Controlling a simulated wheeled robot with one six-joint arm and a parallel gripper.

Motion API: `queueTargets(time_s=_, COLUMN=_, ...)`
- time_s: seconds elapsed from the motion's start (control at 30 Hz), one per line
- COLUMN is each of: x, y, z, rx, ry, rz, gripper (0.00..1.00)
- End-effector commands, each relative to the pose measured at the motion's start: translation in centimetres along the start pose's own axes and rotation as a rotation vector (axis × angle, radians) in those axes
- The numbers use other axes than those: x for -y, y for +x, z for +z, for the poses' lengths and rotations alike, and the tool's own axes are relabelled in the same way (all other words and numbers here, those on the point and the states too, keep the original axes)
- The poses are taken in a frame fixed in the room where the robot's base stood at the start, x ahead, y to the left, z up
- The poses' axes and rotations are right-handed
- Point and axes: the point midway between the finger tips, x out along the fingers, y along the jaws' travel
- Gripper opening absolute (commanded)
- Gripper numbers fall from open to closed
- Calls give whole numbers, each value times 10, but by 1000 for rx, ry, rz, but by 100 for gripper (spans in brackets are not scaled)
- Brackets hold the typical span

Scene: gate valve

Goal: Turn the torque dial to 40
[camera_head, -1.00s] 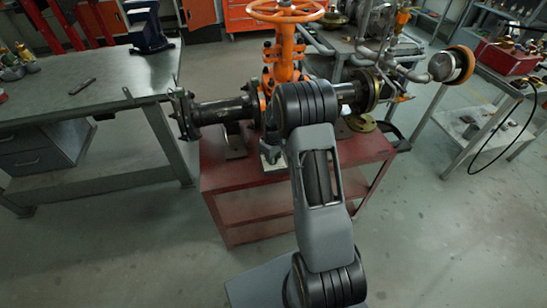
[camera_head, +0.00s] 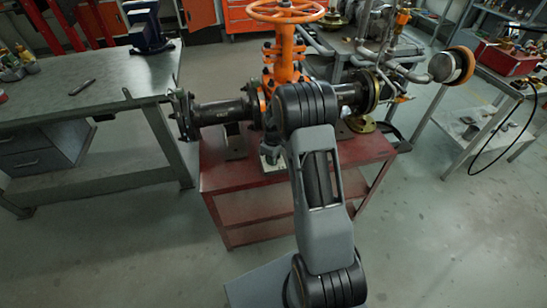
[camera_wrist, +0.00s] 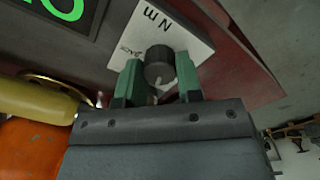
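The torque dial is a dark round knob (camera_wrist: 160,63) on a white plate (camera_wrist: 196,47) marked "N m", at the top middle of the wrist view. A short pale mark shows on its lower side. My gripper (camera_wrist: 160,78) has two green fingers, one on each side of the knob. The gaps look very small; I cannot tell whether the fingers touch it. A black display (camera_wrist: 94,22) with part of a green figure shows at the top left; its full reading is cut off. In the head view my arm hides the dial, and the gripper is mostly hidden.
The red cart (camera_head: 240,178) carries the orange gate valve (camera_head: 286,50) and dark pipes (camera_head: 222,112). A yellow cylinder (camera_wrist: 35,100) and an orange body (camera_wrist: 30,150) are close at left in the wrist view.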

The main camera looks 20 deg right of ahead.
Motion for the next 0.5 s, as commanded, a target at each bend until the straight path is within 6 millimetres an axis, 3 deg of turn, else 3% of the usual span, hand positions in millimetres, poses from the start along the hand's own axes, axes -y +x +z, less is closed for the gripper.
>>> queueTargets(time_s=0.27, x=0, y=0, z=-1, rx=-2, ry=0, rz=1, gripper=59)
queueTargets(time_s=0.5, x=0, y=-1, z=0, rx=-1, ry=1, rz=1, gripper=59)
